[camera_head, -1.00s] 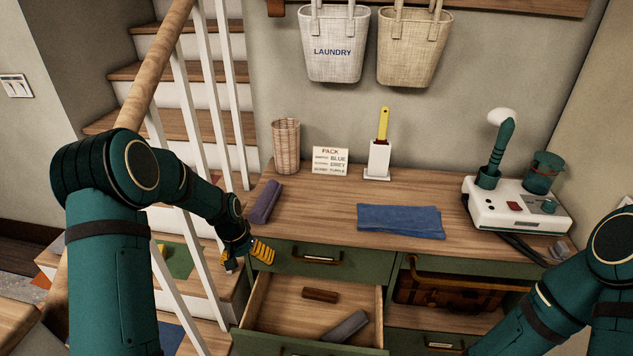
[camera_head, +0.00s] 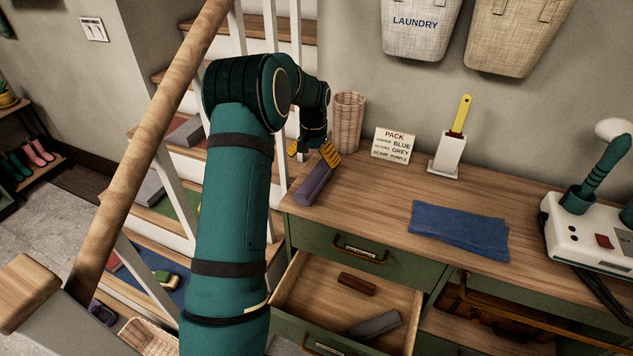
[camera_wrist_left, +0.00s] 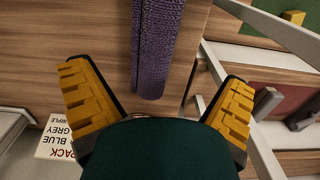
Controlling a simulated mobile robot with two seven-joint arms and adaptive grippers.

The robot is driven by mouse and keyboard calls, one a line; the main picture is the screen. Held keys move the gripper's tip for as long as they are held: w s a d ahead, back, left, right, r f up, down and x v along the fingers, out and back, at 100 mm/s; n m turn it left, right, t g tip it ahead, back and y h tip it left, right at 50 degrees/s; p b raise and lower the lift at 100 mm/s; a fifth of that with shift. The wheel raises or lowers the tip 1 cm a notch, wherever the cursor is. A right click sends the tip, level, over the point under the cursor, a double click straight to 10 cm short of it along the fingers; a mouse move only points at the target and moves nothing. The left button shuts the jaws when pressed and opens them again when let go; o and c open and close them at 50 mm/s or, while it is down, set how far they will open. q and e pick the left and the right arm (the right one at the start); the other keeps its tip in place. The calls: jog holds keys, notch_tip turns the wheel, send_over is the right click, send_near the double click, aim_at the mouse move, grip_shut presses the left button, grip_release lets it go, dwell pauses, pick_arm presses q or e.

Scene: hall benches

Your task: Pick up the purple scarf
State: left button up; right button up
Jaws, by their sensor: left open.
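The purple scarf (camera_head: 313,184) is a rolled bundle lying on the wooden bench top near its left edge. My left gripper (camera_head: 315,153) is open just above the scarf's far end, with its yellow fingers spread. In the left wrist view the scarf (camera_wrist_left: 158,45) shows as a knitted purple roll running up between the two open fingers (camera_wrist_left: 158,105), apart from both. The gripper holds nothing. My right gripper is not in view.
A wicker cup (camera_head: 347,121), a PACK card (camera_head: 394,145) and a yellow-handled brush in a white holder (camera_head: 449,150) stand at the back. A blue cloth (camera_head: 459,229) lies to the right. An open drawer (camera_head: 297,284) is below. Stair balusters stand close left.

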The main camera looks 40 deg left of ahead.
aim_at(315, 173)
pick_arm(q)
jog(key=f, duration=0.2)
jog(key=f+b, duration=0.1)
jog(key=f, duration=0.4)
jog(key=shift+s+d+f, duration=0.1)
jog(key=shift+s+d, duration=0.05)
jog(key=shift+d, duration=0.25)
jog(key=c, duration=1.3)
